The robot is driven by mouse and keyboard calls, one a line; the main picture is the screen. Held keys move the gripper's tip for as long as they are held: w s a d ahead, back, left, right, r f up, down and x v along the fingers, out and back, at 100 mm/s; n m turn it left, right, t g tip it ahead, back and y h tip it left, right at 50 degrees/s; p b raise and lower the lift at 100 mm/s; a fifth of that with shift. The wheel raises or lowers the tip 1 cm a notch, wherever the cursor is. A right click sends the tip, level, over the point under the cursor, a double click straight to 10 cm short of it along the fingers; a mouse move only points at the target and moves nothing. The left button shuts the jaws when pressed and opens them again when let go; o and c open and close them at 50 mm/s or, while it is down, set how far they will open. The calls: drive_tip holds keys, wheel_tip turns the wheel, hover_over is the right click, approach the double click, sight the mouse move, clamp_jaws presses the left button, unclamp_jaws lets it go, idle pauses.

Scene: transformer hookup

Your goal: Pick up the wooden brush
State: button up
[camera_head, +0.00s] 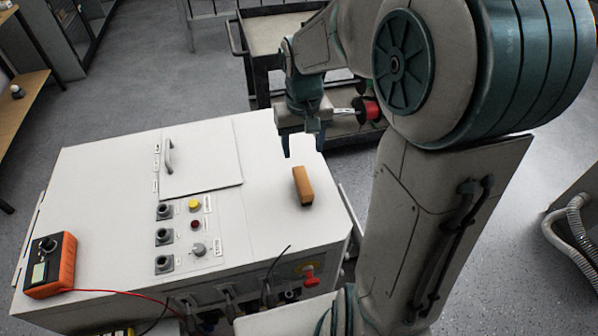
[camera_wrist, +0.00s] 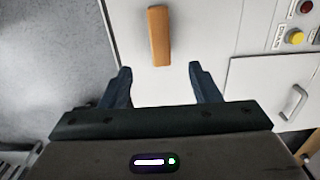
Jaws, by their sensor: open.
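The wooden brush (camera_head: 303,186) is a small orange-brown block lying on the white top of the transformer cabinet (camera_head: 270,235), near its right side. In the wrist view the brush (camera_wrist: 159,35) lies ahead of the fingertips, roughly in line with the gap between them. My gripper (camera_head: 303,150) is above the cabinet's far right part, pointing down, beyond the brush in the head view. Its two fingers stand apart with nothing between them, as the wrist view of my gripper (camera_wrist: 160,70) also shows. The gripper does not touch the brush.
An orange multimeter (camera_head: 50,265) with a red lead sits at the cabinet's left. A panel with a handle (camera_head: 200,158), sockets and knobs (camera_head: 194,205) are left of the brush. A dark cart (camera_head: 262,50) stands behind. The cabinet top around the brush is clear.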

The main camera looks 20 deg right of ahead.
sight(302, 180)
drive_tip(key=f, duration=1.3)
drive_tip(key=shift+s, duration=0.2)
drive_tip(key=c, duration=1.1)
